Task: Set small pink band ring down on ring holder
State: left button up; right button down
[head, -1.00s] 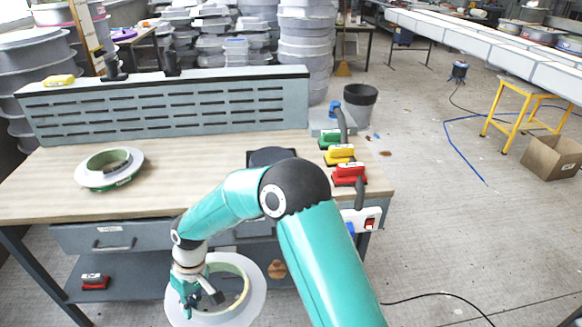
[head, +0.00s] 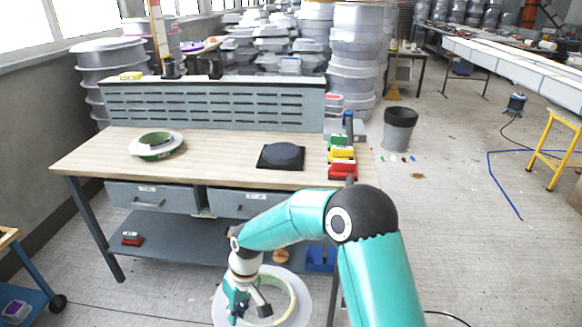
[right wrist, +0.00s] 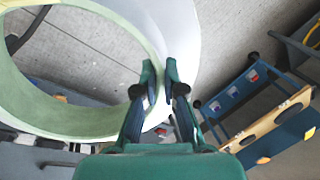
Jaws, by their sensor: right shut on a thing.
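My right gripper (head: 250,308) is low in front of the bench and shut on the rim of a ring (head: 300,296). The ring has a wide white flange and a pale green inner wall; no pink band shows on it. In the right wrist view the fingers (right wrist: 160,82) pinch the wall of the ring (right wrist: 75,118), which extends to the left and is cut off by the frame. On the bench lies a black square plate with a dark round disc (head: 283,155); I cannot tell whether this is the ring holder. My left gripper is out of view.
The wooden bench (head: 215,160) is ahead, with another white and green ring (head: 155,146) at its left. Red, yellow and green handled blocks (head: 342,156) line its right end. A grey bin (head: 400,130) stands right. Blue trolley parts show at the lower left (head: 25,285).

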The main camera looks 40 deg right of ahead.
aim_at(282, 155)
jog(key=z, duration=0.85)
jog(key=i, duration=0.9)
jog(key=z, duration=0.2)
